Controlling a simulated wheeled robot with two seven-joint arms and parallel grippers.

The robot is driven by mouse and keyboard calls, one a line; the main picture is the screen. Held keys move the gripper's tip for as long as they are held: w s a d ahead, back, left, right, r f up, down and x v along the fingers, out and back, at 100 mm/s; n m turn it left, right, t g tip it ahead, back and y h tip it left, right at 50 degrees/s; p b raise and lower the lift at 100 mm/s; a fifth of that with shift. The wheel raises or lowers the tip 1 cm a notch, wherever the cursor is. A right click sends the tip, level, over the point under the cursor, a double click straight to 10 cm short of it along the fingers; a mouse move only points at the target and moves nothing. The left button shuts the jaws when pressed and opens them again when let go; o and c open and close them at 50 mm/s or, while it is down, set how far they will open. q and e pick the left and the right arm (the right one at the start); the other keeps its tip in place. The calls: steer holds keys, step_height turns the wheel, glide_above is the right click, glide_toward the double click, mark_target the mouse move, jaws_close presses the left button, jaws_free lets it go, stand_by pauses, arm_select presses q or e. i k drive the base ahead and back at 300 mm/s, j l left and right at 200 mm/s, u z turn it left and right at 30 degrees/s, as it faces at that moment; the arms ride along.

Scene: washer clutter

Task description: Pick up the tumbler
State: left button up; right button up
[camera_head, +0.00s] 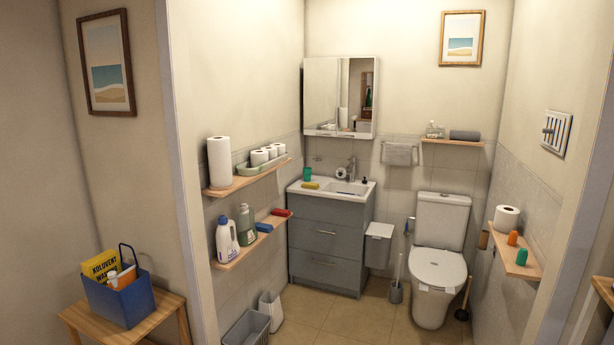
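A small green cup, which looks like the tumbler (307,174), stands upright at the back left corner of the white sink top (297,187). A yellow item (311,186) lies just in front of it on the sink top. The cup is small in the picture, so I cannot tell whether anything is in it. Neither of my grippers shows in the head view.
The sink top sits on a grey cabinet (325,243). Left wall shelves (220,190) hold rolls and bottles. A toilet (437,265) stands to the right. A wooden stool (162,312) bears a blue caddy (122,300). Tiled floor (345,318) is clear before the cabinet.

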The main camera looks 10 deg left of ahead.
mark_target(307, 171)
steer(key=u, duration=0.15)
steer(key=i+u, duration=0.15)
steer(key=i, duration=4.25)
